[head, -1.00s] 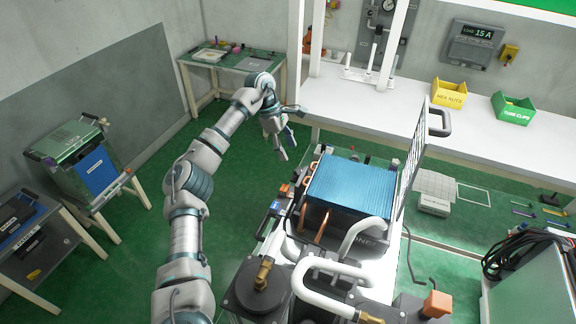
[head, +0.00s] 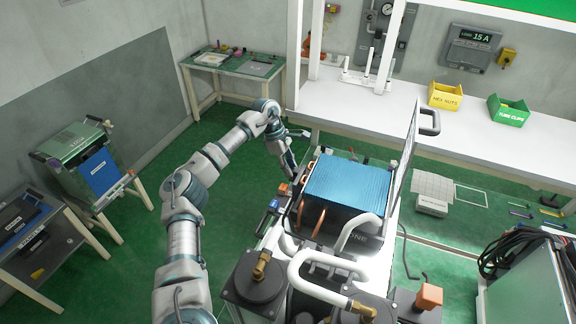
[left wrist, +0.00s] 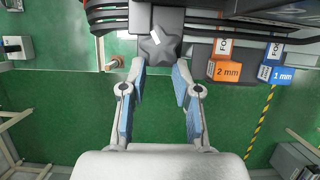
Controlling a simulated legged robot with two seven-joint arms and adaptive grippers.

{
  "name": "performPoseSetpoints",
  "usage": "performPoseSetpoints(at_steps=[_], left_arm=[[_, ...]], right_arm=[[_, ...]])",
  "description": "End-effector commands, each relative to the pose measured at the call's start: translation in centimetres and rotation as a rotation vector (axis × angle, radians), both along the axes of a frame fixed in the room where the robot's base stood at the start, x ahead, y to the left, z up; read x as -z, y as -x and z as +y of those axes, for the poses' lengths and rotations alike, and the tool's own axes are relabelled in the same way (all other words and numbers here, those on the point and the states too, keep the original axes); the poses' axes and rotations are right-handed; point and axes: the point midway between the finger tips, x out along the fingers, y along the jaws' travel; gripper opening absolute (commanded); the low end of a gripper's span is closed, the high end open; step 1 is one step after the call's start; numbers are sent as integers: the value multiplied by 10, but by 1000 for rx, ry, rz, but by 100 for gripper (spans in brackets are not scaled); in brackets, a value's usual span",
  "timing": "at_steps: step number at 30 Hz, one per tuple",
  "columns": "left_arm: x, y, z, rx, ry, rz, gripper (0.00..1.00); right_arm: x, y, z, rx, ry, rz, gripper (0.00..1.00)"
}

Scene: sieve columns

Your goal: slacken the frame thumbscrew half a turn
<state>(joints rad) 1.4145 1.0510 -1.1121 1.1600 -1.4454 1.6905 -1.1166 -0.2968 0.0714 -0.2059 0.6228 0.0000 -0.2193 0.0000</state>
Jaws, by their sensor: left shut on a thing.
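The frame thumbscrew, a dark grey star-shaped knob with a pale mark on it (left wrist: 160,48), shows at the top middle of the left wrist view. My left gripper (left wrist: 160,66) has a fingertip on each side of the knob and is shut on it. In the head view my left gripper (head: 289,170) points down at the left back corner of the machine with the blue finned block (head: 347,187). The knob cannot be made out there. My right gripper is not in view.
An orange 2 mm block (left wrist: 225,72) and a blue 1 mm block (left wrist: 276,74) sit right of the knob. An upright panel with a handle (head: 430,122) stands at the machine's right side. Copper pipes (head: 320,219) and white hoses are in front. Green floor lies open to the left.

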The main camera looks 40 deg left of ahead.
Motion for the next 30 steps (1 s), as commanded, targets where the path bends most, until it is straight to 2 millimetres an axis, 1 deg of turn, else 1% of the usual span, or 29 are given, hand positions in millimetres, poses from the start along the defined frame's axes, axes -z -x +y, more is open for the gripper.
performPoseSetpoints(at_steps=[1,5,6,8,15,17,25,30], left_arm=[[-7,-6,-14,23,24,-21,0],[-6,-7,-12,28,30,-25,0],[-6,-8,-11,28,30,-27,4],[-6,-7,-10,28,32,-27,3],[-6,-8,-6,26,36,-29,3],[-5,-8,-5,26,37,-29,3],[-4,-7,0,12,38,-29,3],[-3,-7,2,-41,37,-30,3]], right_arm=[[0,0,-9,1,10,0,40],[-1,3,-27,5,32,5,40],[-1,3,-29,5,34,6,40],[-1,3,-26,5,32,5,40],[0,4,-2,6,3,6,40],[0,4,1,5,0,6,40],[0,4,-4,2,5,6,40],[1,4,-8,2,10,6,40]])
